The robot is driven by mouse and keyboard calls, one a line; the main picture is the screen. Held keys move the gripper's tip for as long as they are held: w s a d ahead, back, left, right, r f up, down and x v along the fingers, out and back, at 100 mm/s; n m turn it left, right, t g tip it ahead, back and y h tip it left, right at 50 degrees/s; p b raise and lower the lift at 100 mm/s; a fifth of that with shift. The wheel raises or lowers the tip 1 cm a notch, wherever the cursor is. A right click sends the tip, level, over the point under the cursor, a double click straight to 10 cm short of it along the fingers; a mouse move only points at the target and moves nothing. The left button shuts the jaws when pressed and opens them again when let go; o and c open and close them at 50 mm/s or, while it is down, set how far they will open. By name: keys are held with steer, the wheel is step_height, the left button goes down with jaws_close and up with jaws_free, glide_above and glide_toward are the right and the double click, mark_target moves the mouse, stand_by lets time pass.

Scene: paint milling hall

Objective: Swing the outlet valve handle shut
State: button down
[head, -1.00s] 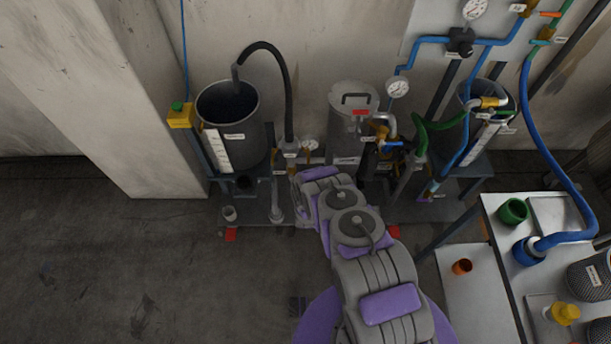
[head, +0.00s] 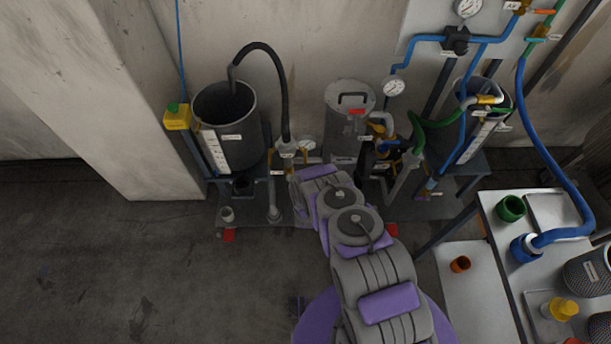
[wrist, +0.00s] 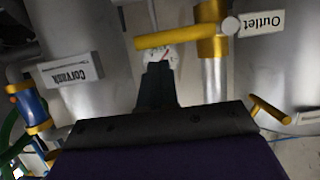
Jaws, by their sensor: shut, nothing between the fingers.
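The outlet valve's yellow handle (wrist: 180,37) shows at the top of the wrist view. It runs left, nearly level in the picture, from a pale pivot (wrist: 230,25) beside an upside-down white "Outlet" label (wrist: 262,22). The yellow valve body (wrist: 211,45) sits on a silver pipe (wrist: 215,85). My gripper (wrist: 158,68) is shut and empty. Its dark fingertips point toward the handle and appear just below it in the picture; I cannot tell whether they touch. In the head view my arm hides the gripper, and I cannot make out the outlet handle.
A "Corvusk" label (wrist: 70,70) and another yellow handle (wrist: 270,110) flank the gripper. In the head view stand a dark tank (head: 228,120), a lidded steel vessel (head: 346,120) and pipework. A table (head: 490,265) with containers is at right. The left floor is clear.

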steer(key=shift+s, duration=0.1)
steer(key=s+p, duration=0.1)
steer(key=s, duration=0.8)
steer(key=shift+a, duration=0.15)
stand_by(0.7)
